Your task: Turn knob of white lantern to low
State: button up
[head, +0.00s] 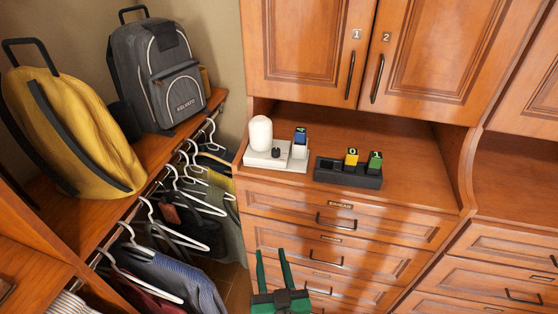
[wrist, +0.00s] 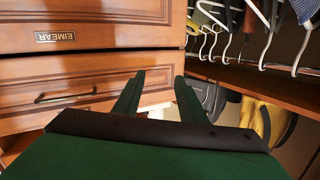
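The white lantern is in the head view, on the counter above the drawers, at the left end. It has a white base (head: 258,160), a rounded white globe (head: 260,133) and a dark knob (head: 276,152) on the base. The knob's setting is too small to read. My gripper (head: 271,251) is in front of the drawers, well below and apart from the lantern. Its two green fingers are spread, with nothing between them. In the wrist view my gripper (wrist: 160,78) also shows spread fingers; a pale patch shows behind them, which I cannot identify for sure.
A blue-topped block (head: 300,136) stands at the base's right end. A dark tray (head: 348,177) with yellow and green numbered blocks sits to the right. Drawers (head: 340,221) lie below, closed cabinet doors (head: 310,50) above. Hanging clothes (head: 170,272) and backpacks (head: 160,75) are on the left.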

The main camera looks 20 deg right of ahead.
jog(key=w+d+r, duration=0.4)
jog(key=w+r, duration=0.1)
jog(key=r, duration=0.3)
jog(key=n+t+y, duration=0.2)
jog(key=n, duration=0.1)
send_near(277, 153)
jog(key=w, duration=0.8)
jog(key=shift+w+d+r, duration=0.1)
jog(key=shift+w+r, duration=0.1)
jog(key=shift+r, duration=0.05)
grip_shut()
